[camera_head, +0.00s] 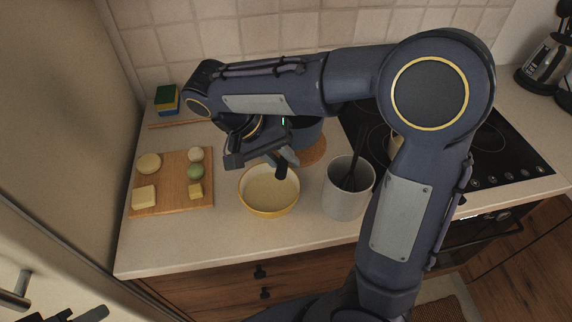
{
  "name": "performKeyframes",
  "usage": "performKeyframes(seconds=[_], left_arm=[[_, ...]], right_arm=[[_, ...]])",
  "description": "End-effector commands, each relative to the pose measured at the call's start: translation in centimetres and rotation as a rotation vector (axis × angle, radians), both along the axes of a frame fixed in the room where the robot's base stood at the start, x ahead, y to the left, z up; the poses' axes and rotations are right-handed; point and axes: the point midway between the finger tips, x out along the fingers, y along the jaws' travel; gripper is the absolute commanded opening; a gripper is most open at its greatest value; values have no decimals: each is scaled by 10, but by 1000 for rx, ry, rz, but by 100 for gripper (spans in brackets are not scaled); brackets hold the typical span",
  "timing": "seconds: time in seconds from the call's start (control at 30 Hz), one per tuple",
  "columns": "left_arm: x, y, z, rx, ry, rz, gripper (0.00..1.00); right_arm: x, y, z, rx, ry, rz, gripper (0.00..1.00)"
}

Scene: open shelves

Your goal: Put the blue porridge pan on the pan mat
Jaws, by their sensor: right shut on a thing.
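The blue porridge pan (307,132) is in the middle of the head view, partly hidden behind my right arm. The round brown pan mat (315,153) shows below and in front of it. The pan is over or on the mat; I cannot tell whether they touch. My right gripper (280,162) is at the pan's near left side, shut on what looks like its dark handle. The grip itself is mostly hidden. Only dark tips of my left gripper (75,316) show at the bottom left edge, away from the pan.
A yellow-rimmed bowl (268,212) stands just in front of my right gripper. A grey pot (347,202) with a dark utensil stands right of it. A wooden board (172,209) with food lies left. The black hob (510,165) is right. The front counter edge is clear.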

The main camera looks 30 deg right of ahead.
Motion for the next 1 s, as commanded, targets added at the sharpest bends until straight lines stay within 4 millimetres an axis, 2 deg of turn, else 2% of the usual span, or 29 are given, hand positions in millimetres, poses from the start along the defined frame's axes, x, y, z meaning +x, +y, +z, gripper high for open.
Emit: performKeyframes(seconds=[0.1, 0.37, 0.53, 0.97, 1.0], left_arm=[[0, 0, 2, 0, 0, 0, 37], [0, 0, 5, 0, 0, 0, 37], [0, 0, 4, 0, 0, 0, 37], [0, 0, 1, 0, 0, 0, 37], [0, 0, 1, 0, 0, 0, 37]], right_arm=[[9, -8, -14, -1, 0, 0, 0], [21, -19, -33, -2, 1, -2, 0], [20, -18, -57, -2, -1, 1, 0], [20, -17, -65, 0, -4, 1, 0], [20, -17, -65, 1, -2, 2, 22]])
